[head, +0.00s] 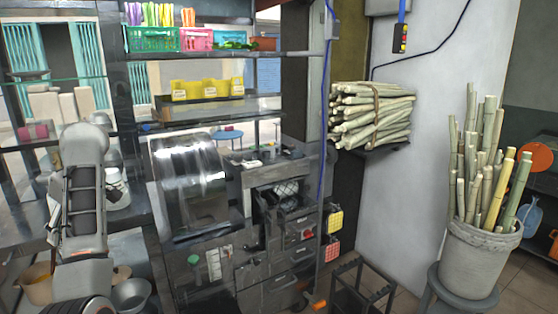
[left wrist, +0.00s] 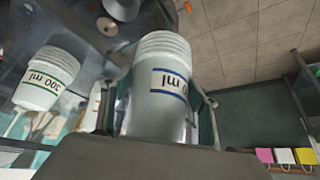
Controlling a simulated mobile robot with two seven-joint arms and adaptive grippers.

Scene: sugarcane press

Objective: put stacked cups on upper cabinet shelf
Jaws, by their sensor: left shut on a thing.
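My left gripper (left wrist: 160,100) is shut on a stack of white cups (left wrist: 168,82) with a blue-edged label, seen close up in the left wrist view. In the head view this gripper (head: 116,186) is at the left, in front of the shelving, and my arm hides part of it. A second stack of white cups (left wrist: 47,80) with a green-edged label is left of the held one in the left wrist view. The cabinet has a top shelf (head: 265,54) with baskets and a lower shelf (head: 262,107) with yellow boxes. My right gripper is not in view.
Green (head: 152,40) and pink (head: 196,40) baskets fill much of the top shelf. The sugarcane press (head: 280,190) stands right of my arm. Metal bowls (head: 131,294) sit low at the left. Cane bundles and a cane pot (head: 480,262) are at the right.

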